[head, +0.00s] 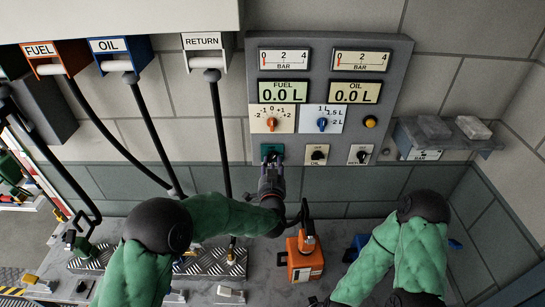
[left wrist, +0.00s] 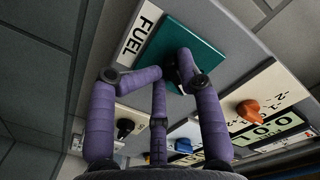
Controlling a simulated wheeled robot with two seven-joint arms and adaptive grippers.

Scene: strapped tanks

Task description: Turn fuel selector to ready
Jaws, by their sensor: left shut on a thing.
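The fuel selector is a dark knob on a teal plate (head: 272,149) at the lower left of the grey wall panel (head: 400,100). The plate also shows in the left wrist view (left wrist: 205,40), beside a white FUEL label (left wrist: 140,37). My left gripper (head: 271,168) is at the plate from below. In the left wrist view its purple fingers (left wrist: 180,74) are shut on the dark knob, which they mostly hide. The knob's pointing direction cannot be read. My right arm shows at the right, but its gripper is out of frame.
The oil selector (head: 317,153) and return selector (head: 360,154) sit close to the right. Above are an orange knob (head: 271,122), blue knob (head: 322,123) and two displays reading 0.0 L. An orange can (head: 305,258) stands on the bench below. Hoses hang at left.

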